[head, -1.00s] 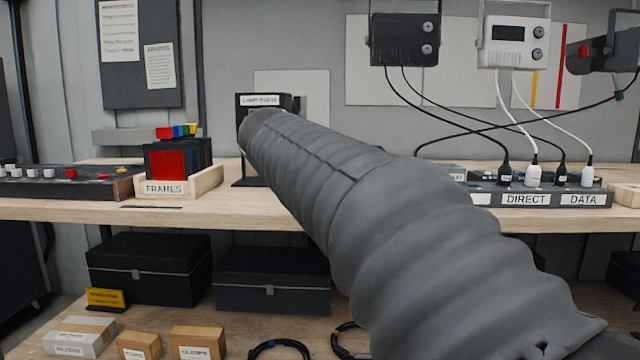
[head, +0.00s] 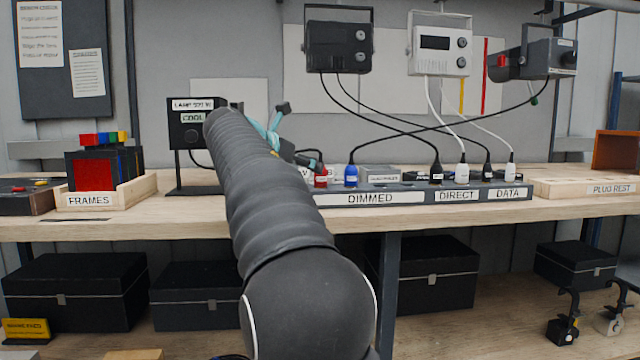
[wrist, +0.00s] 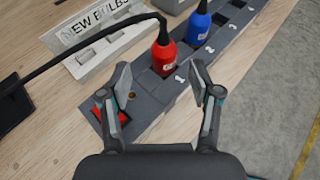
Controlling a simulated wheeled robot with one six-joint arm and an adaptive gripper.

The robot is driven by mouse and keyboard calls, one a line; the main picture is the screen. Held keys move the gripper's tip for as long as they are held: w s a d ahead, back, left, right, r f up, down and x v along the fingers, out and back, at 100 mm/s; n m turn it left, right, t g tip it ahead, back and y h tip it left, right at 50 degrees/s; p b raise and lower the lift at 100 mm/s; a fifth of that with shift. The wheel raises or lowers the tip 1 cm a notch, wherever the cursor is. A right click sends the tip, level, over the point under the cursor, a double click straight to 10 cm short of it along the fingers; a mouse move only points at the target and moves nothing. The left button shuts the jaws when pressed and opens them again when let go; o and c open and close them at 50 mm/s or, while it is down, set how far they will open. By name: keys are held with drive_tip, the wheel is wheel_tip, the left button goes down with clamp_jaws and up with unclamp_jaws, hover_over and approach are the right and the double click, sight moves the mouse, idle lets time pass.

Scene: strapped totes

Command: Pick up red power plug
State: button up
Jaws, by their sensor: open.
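The red power plug (head: 320,179) stands upright at the left part of the grey power strip (head: 417,202) on the bench. In the wrist view the red plug (wrist: 163,56) sits in a socket near the strip's end, with a black cable running left from its top. My gripper (wrist: 161,80) is open and empty. Its two fingers are apart, on the near side of the red plug, with the plug showing beyond the gap. In the head view my arm hides part of the gripper. A blue plug (wrist: 197,27) stands in the socket beside the red one.
A red switch (wrist: 105,115) is at the strip's near end. A "NEW BULBS" holder (wrist: 95,35) lies left of the strip. Black and white plugs with hanging cables fill the right sockets. A plug rest (head: 585,188) is at the right. A lamp box (head: 192,122) stands behind my arm.

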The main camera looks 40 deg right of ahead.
sight(321, 181)
drive_tip(key=shift+s+b+x, duration=0.2)
drive_tip(key=shift+b+x, duration=0.35)
drive_tip(key=shift+x, duration=2.65)
drive_tip(key=shift+f, duration=0.15)
clamp_jaws()
